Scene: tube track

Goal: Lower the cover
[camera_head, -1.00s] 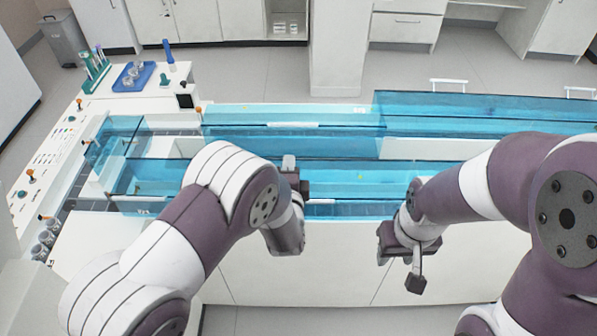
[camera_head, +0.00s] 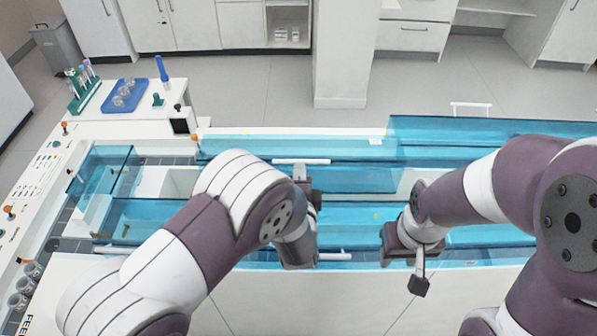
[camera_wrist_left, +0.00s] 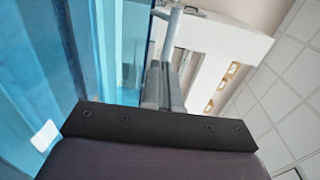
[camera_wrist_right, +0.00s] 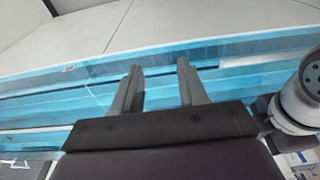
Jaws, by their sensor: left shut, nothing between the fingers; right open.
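A long transparent blue cover (camera_head: 225,210) with a white handle (camera_head: 336,257) lies along the near side of the bench. Another blue cover (camera_head: 350,178) with a white handle (camera_head: 302,161) is behind it. A further blue panel (camera_head: 440,130) at back right looks higher, with a white handle (camera_head: 471,106). My left gripper (camera_wrist_left: 163,75) is shut and empty over the near cover; a pale bar (camera_wrist_left: 172,28) shows just beyond its fingertips, contact unclear. My right gripper (camera_wrist_right: 160,72) is open and empty above the blue track's near edge, to the right in the head view.
A white side bench on the left carries a blue tray (camera_head: 124,95) with glassware, a green tube rack (camera_head: 84,92) and a small black screen (camera_head: 181,124). Grey cups (camera_head: 22,285) stand at its near end. Open floor (camera_head: 290,88) lies behind.

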